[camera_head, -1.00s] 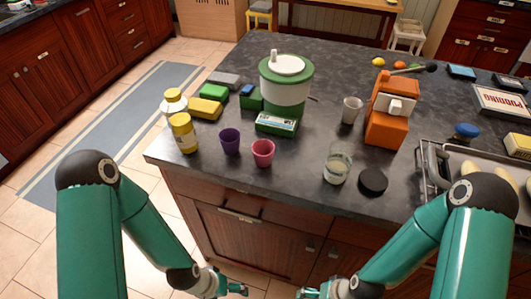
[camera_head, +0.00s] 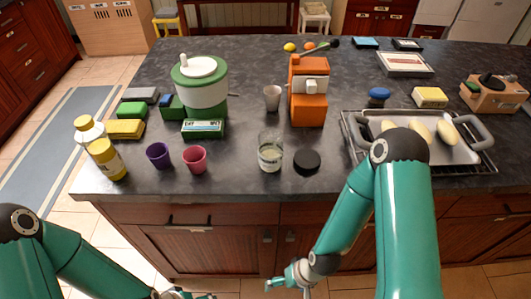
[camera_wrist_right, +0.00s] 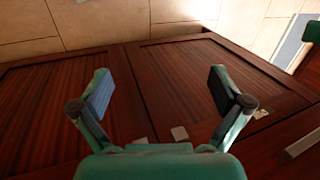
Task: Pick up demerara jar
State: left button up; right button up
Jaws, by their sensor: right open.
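A clear glass jar (camera_head: 270,158) with pale contents stands open and upright near the counter's front edge. A round black lid (camera_head: 307,161) lies just right of it. No label naming demerara is readable, so I cannot tell for sure that this is the demerara jar. My right gripper (camera_head: 289,284) is below the counter's front edge, well apart from the jar. In the right wrist view my right gripper (camera_wrist_right: 160,92) is open and empty, facing dark wooden cabinet fronts. My left gripper (camera_head: 187,294) is partly cut off at the bottom edge.
A purple cup (camera_head: 159,155), a pink cup (camera_head: 195,160) and yellow-labelled containers (camera_head: 107,160) stand left of the jar. A grey cup (camera_head: 272,98) and an orange machine (camera_head: 308,95) stand behind. A metal tray (camera_head: 463,153) lies right. The counter edge (camera_head: 240,196) lies above my grippers.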

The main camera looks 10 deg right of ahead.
aim_at(270, 139)
jog(key=z, duration=1.1)
jog(key=k, duration=1.35)
jog(key=u, duration=1.1)
jog(key=i, duration=1)
